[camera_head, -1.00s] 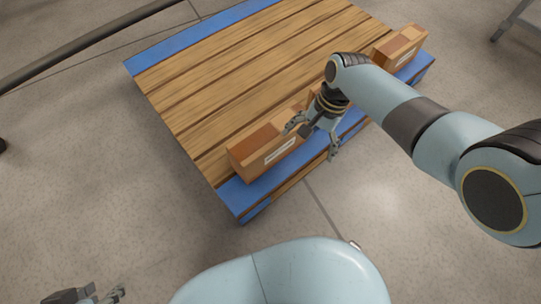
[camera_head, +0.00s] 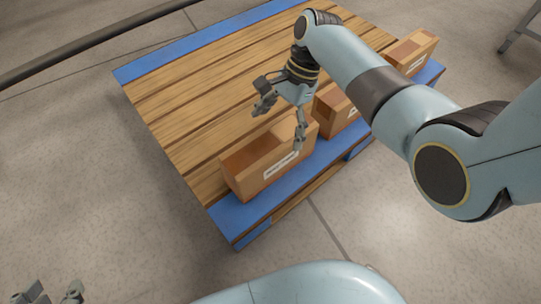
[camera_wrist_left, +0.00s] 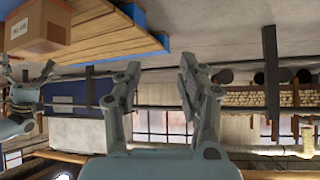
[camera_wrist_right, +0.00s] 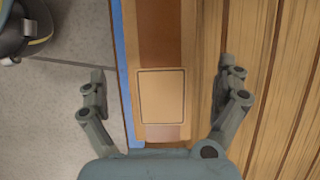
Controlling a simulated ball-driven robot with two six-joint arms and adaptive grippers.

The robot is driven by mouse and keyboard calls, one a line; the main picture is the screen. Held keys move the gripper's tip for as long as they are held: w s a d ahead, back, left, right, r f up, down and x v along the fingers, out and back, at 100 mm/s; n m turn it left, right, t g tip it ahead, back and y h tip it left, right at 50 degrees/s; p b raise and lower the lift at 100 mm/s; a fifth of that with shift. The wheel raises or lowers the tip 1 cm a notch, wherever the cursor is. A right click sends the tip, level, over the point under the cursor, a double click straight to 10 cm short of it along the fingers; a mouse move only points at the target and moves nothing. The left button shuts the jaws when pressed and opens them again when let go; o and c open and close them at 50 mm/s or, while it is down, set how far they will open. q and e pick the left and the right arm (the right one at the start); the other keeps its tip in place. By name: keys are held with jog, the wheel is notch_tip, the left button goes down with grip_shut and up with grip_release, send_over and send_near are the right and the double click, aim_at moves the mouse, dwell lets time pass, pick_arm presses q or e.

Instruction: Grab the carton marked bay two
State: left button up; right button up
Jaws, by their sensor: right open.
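Three brown cartons stand in a row along the near blue edge of the wooden pallet. The left carton (camera_head: 248,172) bears a white label, too small to read. The middle carton (camera_head: 336,112) is partly hidden by my right arm, and the far right carton (camera_head: 411,52) is also partly covered. My right gripper (camera_head: 280,125) is open above the left carton. In the right wrist view, a carton top (camera_wrist_right: 161,95) lies between its spread fingers, with gaps on both sides. My left gripper (camera_wrist_left: 160,68) is open and empty, away from the pallet.
The pallet (camera_head: 200,90) has bare slats behind the cartons and blue edge boards. Grey floor (camera_head: 110,200) is clear around it. A dark rail (camera_head: 90,42) runs at upper left and a metal stand leg (camera_head: 520,30) is at upper right.

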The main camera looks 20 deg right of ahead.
aim_at(273, 138)
jog(key=shift+b+x, duration=0.85)
jog(key=shift+x, duration=0.3)
jog(key=shift+s+a+f+b, duration=0.1)
jog(key=shift+a+f+b, duration=0.2)
jog(key=shift+f+b, duration=0.35)
jog(key=shift+b+x, duration=0.8)
jog(key=shift+x, duration=0.05)
pick_arm(q)
jog(key=w+d+r+m+t+h, duration=0.1)
jog(key=w+r+t, duration=0.4)
jog(key=r, duration=0.3)
jog(key=w+d+r+t+h, duration=0.1)
jog(key=w+r+t, duration=0.3)
jog(key=r, duration=0.5)
jog(key=shift+w+d+r+m+t+h, duration=0.2)
jog(key=shift+w+m+t+h, duration=0.15)
jog(key=shift+t, duration=0.75)
pick_arm(e)
jog(key=c, duration=1.4)
